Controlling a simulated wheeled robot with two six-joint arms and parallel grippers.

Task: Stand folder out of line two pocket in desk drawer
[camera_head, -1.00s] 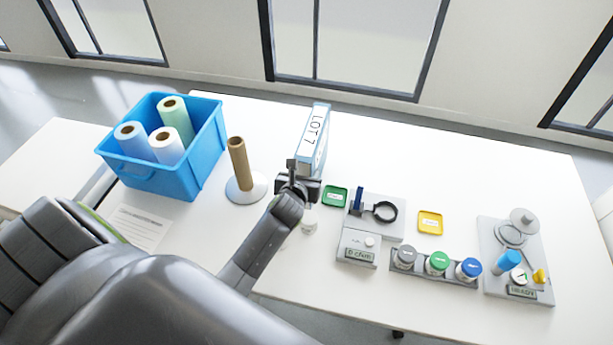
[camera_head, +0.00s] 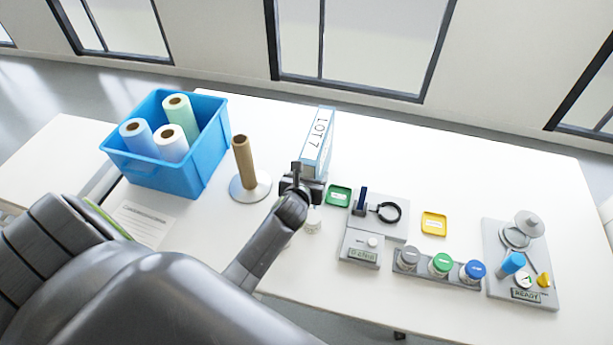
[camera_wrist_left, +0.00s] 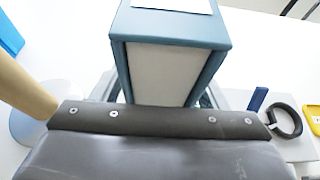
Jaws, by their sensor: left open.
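A blue folder (camera_head: 318,140) labelled "LOT 7" stands upright on the white table. It also fills the upper middle of the left wrist view (camera_wrist_left: 168,70), with its pale inner face framed by blue edges. My left gripper (camera_head: 302,184) is at the near end of the folder, close to it. My right gripper is not in view. No desk drawer or pocket is visible.
A blue crate (camera_head: 190,178) with several rolls stands at left, beside a brown tube (camera_head: 243,160) on a round base. Right of the folder are a green tray (camera_head: 338,195), a scale (camera_head: 360,248), a yellow tray (camera_head: 433,224), lidded jars (camera_head: 440,265) and a grey device (camera_head: 495,240).

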